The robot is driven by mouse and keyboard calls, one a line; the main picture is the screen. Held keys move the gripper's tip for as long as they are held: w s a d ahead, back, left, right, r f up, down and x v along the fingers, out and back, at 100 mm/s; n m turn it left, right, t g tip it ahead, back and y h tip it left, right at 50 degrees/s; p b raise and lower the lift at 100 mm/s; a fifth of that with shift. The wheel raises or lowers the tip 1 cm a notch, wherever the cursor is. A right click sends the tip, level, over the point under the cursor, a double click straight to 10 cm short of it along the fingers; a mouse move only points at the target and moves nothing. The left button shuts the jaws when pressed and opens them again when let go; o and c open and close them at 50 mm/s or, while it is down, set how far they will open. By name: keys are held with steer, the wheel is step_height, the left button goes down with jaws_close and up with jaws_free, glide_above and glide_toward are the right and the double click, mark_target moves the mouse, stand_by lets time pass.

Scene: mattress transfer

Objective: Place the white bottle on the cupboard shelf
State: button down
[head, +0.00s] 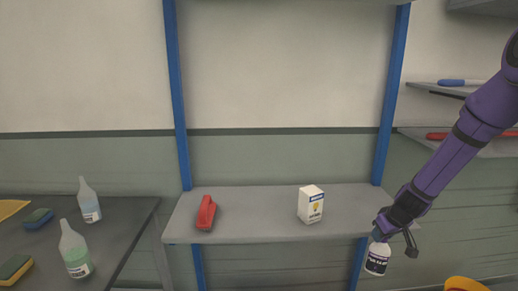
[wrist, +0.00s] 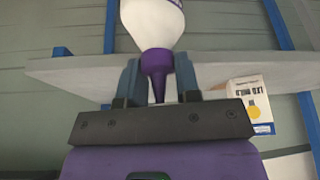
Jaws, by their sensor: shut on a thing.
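The white bottle (head: 377,258) has a dark label and hangs from my gripper (head: 388,234) at the lower right of the head view. In the wrist view the white bottle (wrist: 152,22) shows its purple cap and neck between the two fingers of my gripper (wrist: 157,82), which is shut on it. The cupboard shelf (head: 260,228) is a grey board between blue posts. The shelf (wrist: 70,72) also shows behind the fingers in the wrist view.
A dark table (head: 120,222) at left holds spray-type bottles and sponges. A blue post (head: 392,95) rises near my arm.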

steer(key=a+f+m+h, duration=0.1)
steer(key=a+f+m, duration=0.2)
steer(key=a+f, duration=0.4)
steer(key=shift+s+a+f, duration=0.25)
steer(key=shift+s+a, duration=0.2)
steer(key=shift+a, duration=0.35)
